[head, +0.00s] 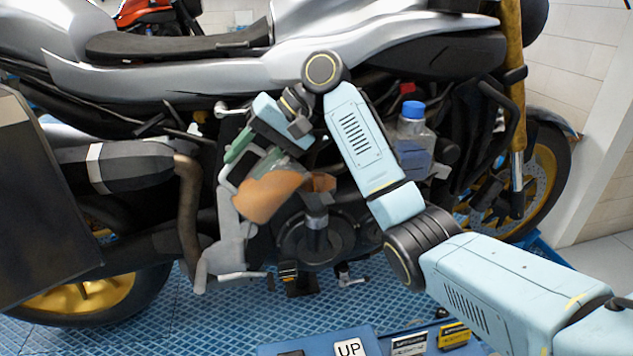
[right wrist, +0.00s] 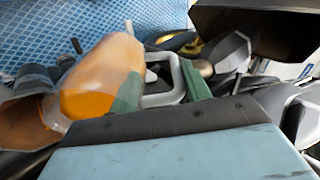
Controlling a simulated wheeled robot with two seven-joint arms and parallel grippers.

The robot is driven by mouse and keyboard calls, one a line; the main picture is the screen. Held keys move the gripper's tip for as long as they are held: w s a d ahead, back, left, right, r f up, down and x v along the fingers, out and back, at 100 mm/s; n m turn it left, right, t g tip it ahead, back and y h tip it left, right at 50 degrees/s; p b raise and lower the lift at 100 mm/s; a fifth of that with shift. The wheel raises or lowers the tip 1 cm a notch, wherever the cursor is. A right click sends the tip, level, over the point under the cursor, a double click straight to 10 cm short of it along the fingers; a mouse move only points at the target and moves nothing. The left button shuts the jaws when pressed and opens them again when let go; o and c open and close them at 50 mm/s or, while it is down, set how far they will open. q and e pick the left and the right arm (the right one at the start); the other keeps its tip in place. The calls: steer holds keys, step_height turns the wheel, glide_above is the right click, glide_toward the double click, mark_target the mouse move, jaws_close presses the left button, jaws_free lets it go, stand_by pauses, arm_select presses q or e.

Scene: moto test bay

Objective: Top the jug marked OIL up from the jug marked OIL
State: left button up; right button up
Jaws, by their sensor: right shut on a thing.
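A clear jug (head: 270,190) with orange liquid is held tilted in front of the motorcycle's engine. It also shows, blurred, in the right wrist view (right wrist: 100,80). My right gripper (head: 262,147) is shut on it from above; its green fingers also show in the right wrist view (right wrist: 162,85). A copper-coloured funnel-like piece (head: 321,184) sits beside the jug, above a dark grey neck on the engine. It shows at left in the right wrist view (right wrist: 22,125). I cannot tell whether liquid is flowing. No OIL marking is readable. My left gripper is not in view.
The silver motorcycle (head: 390,25) fills the view behind the jug. A clear bottle with a blue cap (head: 412,137) stands behind my right arm. A dark panel (head: 38,200) is at far left. A blue tray (head: 322,342) with labelled items lies at the bottom.

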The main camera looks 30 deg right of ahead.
mark_target(262, 151)
steer(key=shift+s+d+r+y, duration=0.1)
steer(key=shift+d+r+y, duration=0.45)
steer(key=shift+r+y, duration=0.25)
steer(key=shift+d+r+y, duration=0.5)
steer(key=shift+r+y, duration=0.2)
steer(key=shift+y, duration=0.1)
stand_by(6.4)
